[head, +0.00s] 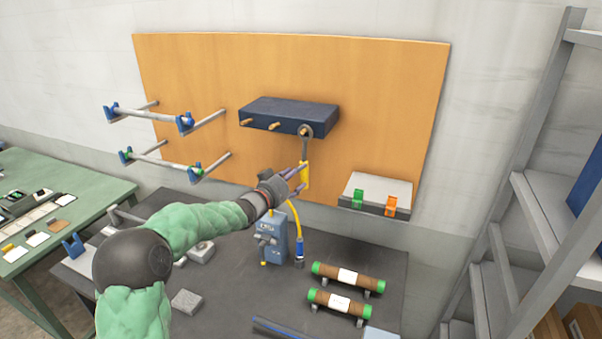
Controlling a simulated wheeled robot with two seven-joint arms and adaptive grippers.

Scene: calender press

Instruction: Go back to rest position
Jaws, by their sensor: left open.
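My left arm reaches in from the left, in a green sleeve. My left gripper (300,178) is open, with its purple fingertips at the yellow handle of a hanging tool (305,152). I cannot tell whether the fingers touch the handle. The tool has a grey ring head, which hangs on the right peg of a dark blue block (288,113) on the wooden board. My right gripper is not in view.
Below stand a blue-grey device (273,243) with a yellow hose, and two green-capped rollers (348,276) on the dark table (385,245). A metal shelf (545,190) stands at right.

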